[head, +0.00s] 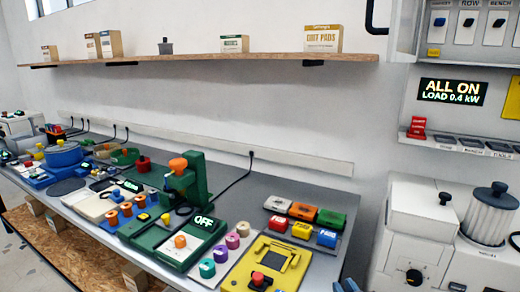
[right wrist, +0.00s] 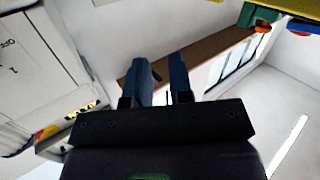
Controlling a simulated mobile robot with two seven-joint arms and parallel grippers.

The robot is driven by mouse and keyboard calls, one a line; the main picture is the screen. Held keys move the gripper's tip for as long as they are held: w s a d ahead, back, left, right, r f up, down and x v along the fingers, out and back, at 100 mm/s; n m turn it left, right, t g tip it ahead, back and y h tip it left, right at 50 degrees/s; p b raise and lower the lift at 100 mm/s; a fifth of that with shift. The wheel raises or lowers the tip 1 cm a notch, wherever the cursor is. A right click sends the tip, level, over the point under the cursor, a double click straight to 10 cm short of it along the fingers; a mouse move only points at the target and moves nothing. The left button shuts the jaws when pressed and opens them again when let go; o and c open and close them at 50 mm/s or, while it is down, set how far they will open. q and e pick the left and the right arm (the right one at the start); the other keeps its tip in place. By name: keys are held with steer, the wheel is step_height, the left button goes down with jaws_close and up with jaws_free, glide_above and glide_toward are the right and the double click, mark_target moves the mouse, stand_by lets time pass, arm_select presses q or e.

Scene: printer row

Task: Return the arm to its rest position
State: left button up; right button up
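My right gripper (head: 346,286) shows only as blue fingertips at the bottom edge of the head view, just right of the bench's right end. In the right wrist view its two blue fingers (right wrist: 160,75) stand apart with an empty gap between them. Nothing is held there. The rest of the right arm is out of the head view. My left gripper and left arm do not show in either view.
The grey bench (head: 325,188) carries a green machine (head: 190,185) marked OFF and a yellow device (head: 258,284). A wooden shelf (head: 270,57) runs above. At right stand a white machine (head: 415,225) and a lidded grey container (head: 490,212), close to the right gripper.

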steer(key=s+d+f+m+g+h, duration=0.1)
steer(key=s+d+f+g, duration=0.2)
steer(key=s+f, duration=0.6)
steer(key=s+d+f+m+g+h, duration=0.1)
steer(key=s+d+f, duration=0.4)
steer(key=s+f, duration=0.5)
steer(key=s+g, duration=0.1)
steer(key=s, duration=0.4)
steer(key=shift+s+d+g, duration=0.2)
steer(key=shift+s+g, duration=0.05)
steer(key=shift+g, duration=0.15)
steer(key=shift+d+h, duration=0.1)
steer(key=shift+h, duration=0.2)
